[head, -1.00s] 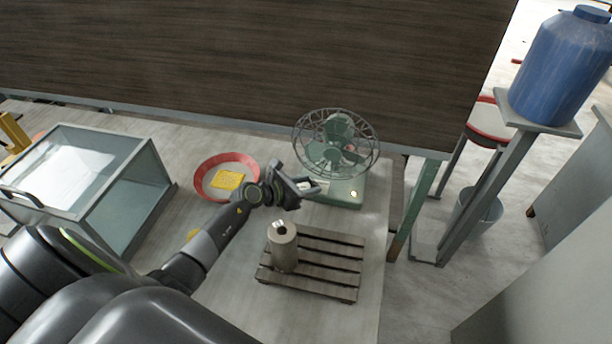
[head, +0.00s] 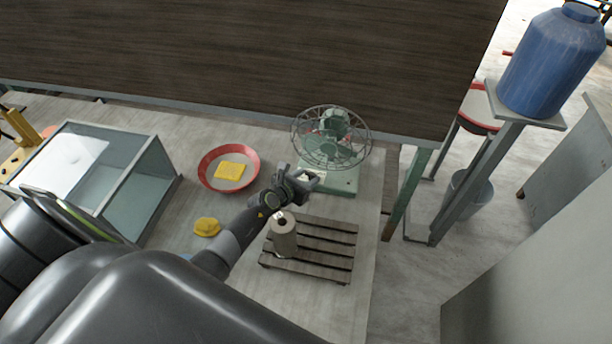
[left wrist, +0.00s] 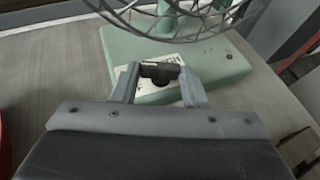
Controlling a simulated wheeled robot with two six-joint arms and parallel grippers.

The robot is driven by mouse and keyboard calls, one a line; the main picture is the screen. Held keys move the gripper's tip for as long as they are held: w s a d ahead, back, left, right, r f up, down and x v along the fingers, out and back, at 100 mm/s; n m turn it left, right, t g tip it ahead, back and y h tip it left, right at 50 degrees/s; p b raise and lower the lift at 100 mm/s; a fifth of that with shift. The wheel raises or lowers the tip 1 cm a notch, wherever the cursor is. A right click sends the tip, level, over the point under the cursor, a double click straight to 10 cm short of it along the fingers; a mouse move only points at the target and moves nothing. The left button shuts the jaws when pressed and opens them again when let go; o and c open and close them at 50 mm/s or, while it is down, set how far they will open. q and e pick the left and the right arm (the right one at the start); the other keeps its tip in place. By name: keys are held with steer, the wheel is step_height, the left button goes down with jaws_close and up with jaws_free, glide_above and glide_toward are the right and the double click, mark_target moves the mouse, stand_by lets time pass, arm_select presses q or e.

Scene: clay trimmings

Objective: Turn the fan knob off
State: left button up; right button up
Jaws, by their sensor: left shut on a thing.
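The green desk fan (head: 340,187) with its round wire cage stands at the back right of the table. In the left wrist view its green base (left wrist: 222,68) carries a pale label plate with a dark knob (left wrist: 160,71). My left gripper (head: 312,177) reaches the front left of the base. In the left wrist view the fingers of my left gripper (left wrist: 161,84) stand on both sides of the knob and are shut on it. In the head view my gripper hides the knob. No glow shows on the base. My right gripper is out of view.
A slatted wooden rack (head: 325,252) with a grey cylinder (head: 284,240) stands just in front of the fan. A red-rimmed dish (head: 204,165) with a yellow block (head: 229,172), a yellow lump (head: 207,227) and a glass-sided box (head: 140,190) lie to the left.

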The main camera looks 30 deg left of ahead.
arm_select(q)
steer(key=o, duration=1)
steer(key=p+v, duration=0.2)
steer(key=v, duration=0.4)
steer(key=shift+v, duration=0.8)
steer(key=shift+f, duration=0.1)
